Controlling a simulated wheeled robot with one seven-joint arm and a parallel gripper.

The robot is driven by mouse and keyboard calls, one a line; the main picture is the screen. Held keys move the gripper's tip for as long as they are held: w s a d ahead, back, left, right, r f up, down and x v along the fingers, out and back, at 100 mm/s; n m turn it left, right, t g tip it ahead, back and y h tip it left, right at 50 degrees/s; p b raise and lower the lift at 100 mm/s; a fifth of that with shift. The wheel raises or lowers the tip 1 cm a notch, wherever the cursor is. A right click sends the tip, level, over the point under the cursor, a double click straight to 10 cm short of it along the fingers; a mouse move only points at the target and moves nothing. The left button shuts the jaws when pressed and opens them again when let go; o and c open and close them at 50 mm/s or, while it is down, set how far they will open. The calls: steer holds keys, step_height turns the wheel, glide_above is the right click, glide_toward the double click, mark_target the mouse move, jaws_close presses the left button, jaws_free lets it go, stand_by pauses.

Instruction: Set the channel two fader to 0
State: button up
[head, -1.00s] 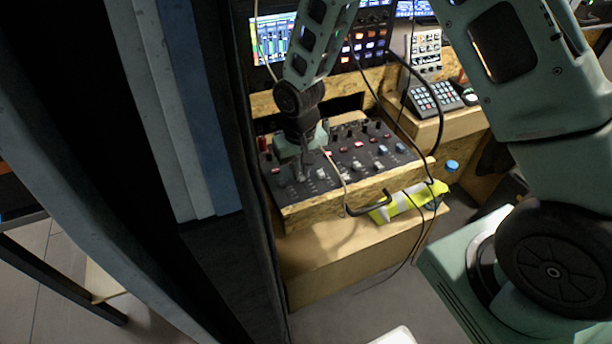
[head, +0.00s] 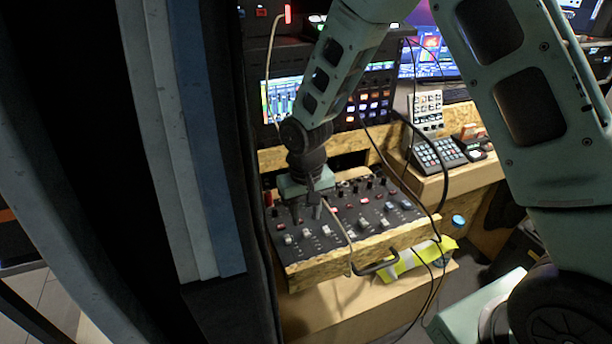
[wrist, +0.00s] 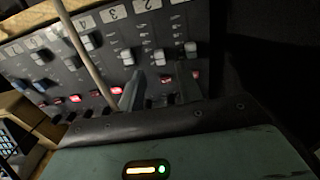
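In the wrist view, seen upside down, the channel two label (wrist: 143,5) is at the top edge. The fader cap in line with it, the channel two fader (wrist: 159,56), is light grey. The channel three cap (wrist: 127,56) and channel one cap (wrist: 190,48) flank it. My gripper (wrist: 160,76) is open, its fingers apart below the channel two cap in the picture; I cannot tell if either touches. In the head view my gripper (head: 308,212) points down over the panel's left part.
A light cable (wrist: 88,58) crosses the panel beside my gripper. Knobs and lit buttons fill the rest of the panel. A dark wall (head: 250,200) stands close on the left.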

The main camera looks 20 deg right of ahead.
mark_target(306, 232)
step_height(306, 232, up, 13)
stand_by(0.3)
steer(key=shift+f, duration=0.1)
steer(key=s+d+t, duration=0.3)
steer(key=s+d, duration=0.9)
steer(key=s+a+r+n+g, duration=0.1)
steer(key=s+a+n, duration=0.2)
steer(key=s+a, duration=0.3)
steer(key=s+a+r+n+g, duration=0.1)
steer(key=s+a+n+g, duration=0.1)
steer(key=s+a+n, duration=0.2)
steer(key=s+a, duration=0.3)
steer(key=a, duration=0.5)
steer(key=shift+n+y, duration=0.3)
steer(key=shift+w+a, duration=0.1)
